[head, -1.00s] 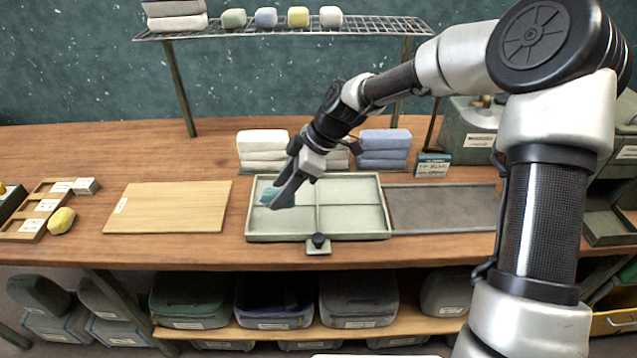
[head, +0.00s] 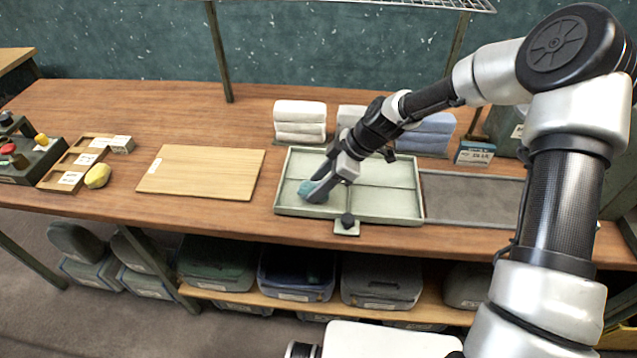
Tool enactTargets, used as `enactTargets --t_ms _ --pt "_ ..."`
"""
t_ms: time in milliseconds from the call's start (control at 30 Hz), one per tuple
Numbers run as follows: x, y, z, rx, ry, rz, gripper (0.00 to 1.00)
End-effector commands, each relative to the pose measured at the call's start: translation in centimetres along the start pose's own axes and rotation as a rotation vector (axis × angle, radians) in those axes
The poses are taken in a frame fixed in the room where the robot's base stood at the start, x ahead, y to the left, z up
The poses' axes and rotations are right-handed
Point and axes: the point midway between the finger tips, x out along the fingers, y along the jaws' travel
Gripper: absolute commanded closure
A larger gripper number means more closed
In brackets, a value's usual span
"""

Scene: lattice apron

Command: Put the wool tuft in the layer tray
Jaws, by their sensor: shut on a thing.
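The wool tuft (head: 305,188) is a small teal clump at the tips of my gripper (head: 314,192). My gripper is shut on it, pointing down and to the left over the left part of the layer tray (head: 398,219). The tray is pale green, shallow and divided into compartments by low walls. The tuft is over the front-left compartment; I cannot tell whether it touches the tray floor. The fingers hide part of the tuft, and my arm covers part of the tray's back edge.
A wooden board (head: 200,172) lies left of the tray, and a grey mat (head: 472,198) lies right. Folded white cloths (head: 300,122) and blue cloths (head: 428,135) stand behind. A yellow lump (head: 97,176) sits by a wooden sorter (head: 62,170). A small knobbed tab (head: 347,226) juts from the tray's front.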

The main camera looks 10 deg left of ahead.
Motion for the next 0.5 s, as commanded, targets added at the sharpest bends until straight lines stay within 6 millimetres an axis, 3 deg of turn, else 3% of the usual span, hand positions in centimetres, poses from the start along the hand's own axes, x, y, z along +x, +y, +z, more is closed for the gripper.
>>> enactTargets --t_ms 333,367,433,500 --pt "0.41 0.06 0.24 -0.001 0.0 0.002 0.78" --pt "0.28 0.07 0.16 -0.001 0.0 0.002 0.54" --pt "0.23 0.06 0.13 -0.001 0.0 0.002 0.42" --pt "0.24 0.05 0.13 -0.001 0.0 0.002 0.39"
